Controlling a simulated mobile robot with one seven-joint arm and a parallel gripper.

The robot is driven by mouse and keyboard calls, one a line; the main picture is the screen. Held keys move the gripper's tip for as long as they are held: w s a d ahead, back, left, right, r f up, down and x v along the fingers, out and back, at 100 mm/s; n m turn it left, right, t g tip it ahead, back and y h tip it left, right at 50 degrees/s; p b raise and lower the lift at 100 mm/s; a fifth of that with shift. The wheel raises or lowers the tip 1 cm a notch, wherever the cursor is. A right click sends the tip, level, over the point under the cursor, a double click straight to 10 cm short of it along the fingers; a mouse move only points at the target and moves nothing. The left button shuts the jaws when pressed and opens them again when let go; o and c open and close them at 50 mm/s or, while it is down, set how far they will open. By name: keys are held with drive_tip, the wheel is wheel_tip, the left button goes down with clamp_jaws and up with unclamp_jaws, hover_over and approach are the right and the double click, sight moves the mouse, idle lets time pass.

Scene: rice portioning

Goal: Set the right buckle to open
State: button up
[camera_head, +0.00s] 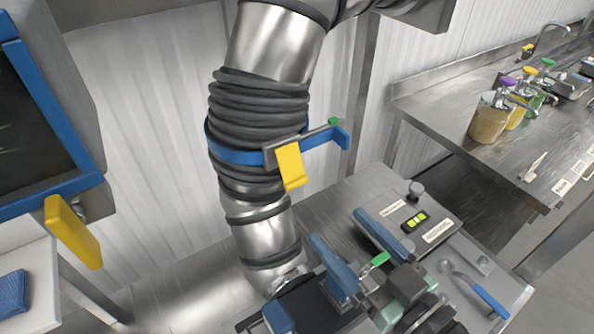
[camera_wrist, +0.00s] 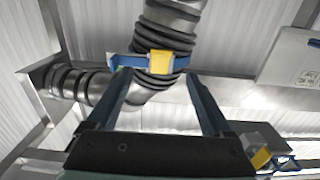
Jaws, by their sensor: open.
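A yellow buckle lever (camera_head: 290,167) hangs slightly tilted from a grey bracket on a blue band around the ribbed metal duct (camera_head: 262,100). The buckle also shows in the wrist view (camera_wrist: 160,62), between and beyond the fingers. Another yellow lever (camera_head: 73,232) hangs on the blue-framed cabinet at far left. The frames do not show clearly whether the duct buckle is latched. My gripper (camera_head: 337,226) is open and empty, its two blue fingers below and right of the duct buckle; it also shows in the wrist view (camera_wrist: 160,82).
A steel counter (camera_head: 440,95) with several lidded containers (camera_head: 489,118) stands at right. A steel machine top (camera_head: 340,195) with a small lit display (camera_head: 415,222) lies around and behind my gripper. The blue-framed cabinet (camera_head: 85,185) stands at left.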

sight(298, 185)
drive_tip(key=p+x, duration=0.4)
drive_tip(key=x, duration=0.7)
drive_tip(key=shift+w+a+r+p, duration=0.15)
drive_tip(key=shift+a+p, duration=0.2)
drive_tip(key=shift+p, duration=0.05)
drive_tip(key=shift+w+a, duration=0.25)
drive_tip(key=shift+w, duration=0.15)
clamp_jaws()
